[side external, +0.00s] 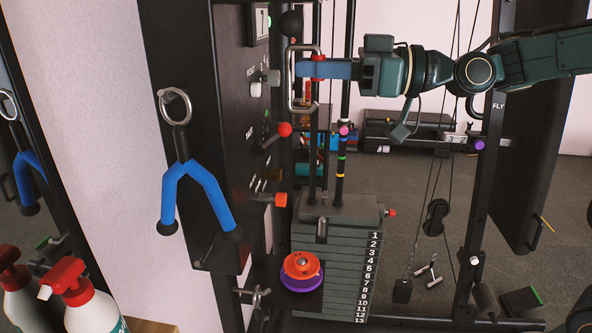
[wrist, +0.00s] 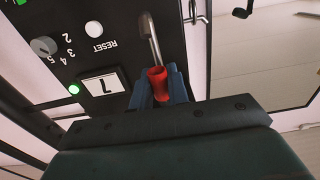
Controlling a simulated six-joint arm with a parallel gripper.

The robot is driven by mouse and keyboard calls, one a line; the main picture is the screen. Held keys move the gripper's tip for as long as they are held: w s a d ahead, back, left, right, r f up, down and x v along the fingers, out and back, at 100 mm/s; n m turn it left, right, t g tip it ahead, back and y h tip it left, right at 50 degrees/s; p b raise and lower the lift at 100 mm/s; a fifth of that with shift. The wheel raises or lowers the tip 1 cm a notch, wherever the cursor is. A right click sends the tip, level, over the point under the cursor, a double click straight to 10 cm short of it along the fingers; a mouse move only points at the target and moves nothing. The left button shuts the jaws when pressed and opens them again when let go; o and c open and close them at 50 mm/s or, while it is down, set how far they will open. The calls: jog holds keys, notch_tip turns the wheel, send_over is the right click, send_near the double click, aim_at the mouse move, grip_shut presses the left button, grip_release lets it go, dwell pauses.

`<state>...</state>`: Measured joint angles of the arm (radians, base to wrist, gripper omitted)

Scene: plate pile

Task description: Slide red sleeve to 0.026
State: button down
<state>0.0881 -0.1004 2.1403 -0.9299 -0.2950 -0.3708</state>
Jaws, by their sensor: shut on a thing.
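The red sleeve (wrist: 158,84) sits between the two blue fingers of my gripper (wrist: 160,88) in the wrist view. A bare metal rod (wrist: 148,35) runs from the sleeve away from my gripper. In the side external view my gripper (side external: 322,69) reaches in from the right and is shut on the red sleeve (side external: 318,68), of which a little shows around the blue fingers. The fingers are at a silver metal loop (side external: 292,88), around its upper part. The sleeve's far part is hidden by the fingers.
A black panel (side external: 216,120) with a white reset button (side external: 256,89), a red-ended lever (side external: 284,129) and an orange knob (side external: 280,199) stands close to the left of my gripper. A weight stack (side external: 335,255) is below. Thin cables (side external: 457,110) hang under my arm.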

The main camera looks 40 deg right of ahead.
jog(key=shift+f, duration=1.05)
jog(key=c, duration=1.3)
grip_release()
jog(key=shift+s+d, duration=0.1)
jog(key=shift+v, duration=5.8)
